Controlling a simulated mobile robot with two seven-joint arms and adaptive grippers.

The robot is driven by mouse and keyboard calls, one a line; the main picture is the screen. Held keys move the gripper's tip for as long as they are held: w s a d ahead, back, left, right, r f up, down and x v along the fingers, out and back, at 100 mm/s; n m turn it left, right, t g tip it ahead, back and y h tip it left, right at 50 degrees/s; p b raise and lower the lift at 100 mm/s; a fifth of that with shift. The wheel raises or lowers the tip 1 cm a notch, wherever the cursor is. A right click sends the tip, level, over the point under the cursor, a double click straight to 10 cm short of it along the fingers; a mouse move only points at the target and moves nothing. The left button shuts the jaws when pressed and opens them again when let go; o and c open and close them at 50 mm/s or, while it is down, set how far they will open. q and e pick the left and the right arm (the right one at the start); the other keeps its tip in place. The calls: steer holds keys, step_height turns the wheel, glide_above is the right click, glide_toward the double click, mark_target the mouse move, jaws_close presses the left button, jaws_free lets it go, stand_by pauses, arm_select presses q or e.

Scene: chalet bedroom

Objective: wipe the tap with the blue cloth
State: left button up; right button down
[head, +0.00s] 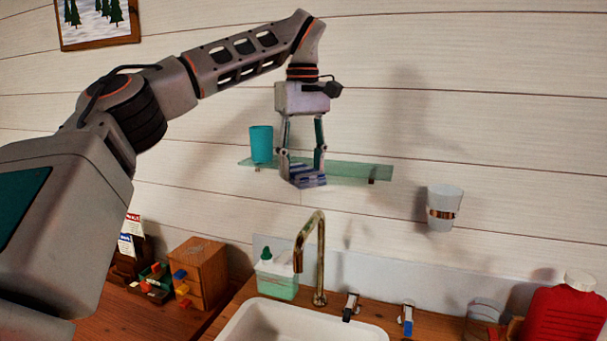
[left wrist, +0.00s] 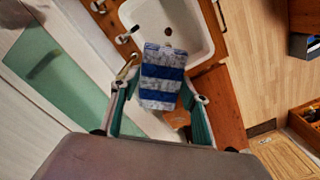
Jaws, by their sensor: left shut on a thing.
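The tap (head: 319,258) is a tall golden spout that stands at the back of the white sink and curves over to the left. My left gripper (head: 303,178) is above the tap, in front of the glass shelf in the picture, and points down. It is shut on a folded blue cloth (head: 307,176) with white or grey stripes. In the left wrist view the striped cloth (left wrist: 161,76) lies between the fingers and overlaps the sink's edge in the picture. Part of the golden tap (left wrist: 127,72) shows beside it, apart from the cloth in the head view. My right gripper is not in view.
The glass shelf (head: 345,170) holds a teal cup (head: 261,144). A wall cup (head: 443,208) hangs to the right. A soap bottle (head: 277,276) stands left of the tap; two handles (head: 350,306) (head: 407,319) are to the right. A red jug (head: 565,312) stands far right. The sink (head: 290,322) looks empty.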

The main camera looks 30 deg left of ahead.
arm_select(q)
steer(key=shift+w, duration=0.25)
steer(key=shift+w+f, duration=0.1)
steer(key=shift+f, duration=0.55)
steer(key=shift+s+f, duration=0.3)
steer(key=shift+f, duration=0.9)
steer(key=shift+w+f, duration=0.1)
steer(key=shift+f, duration=0.5)
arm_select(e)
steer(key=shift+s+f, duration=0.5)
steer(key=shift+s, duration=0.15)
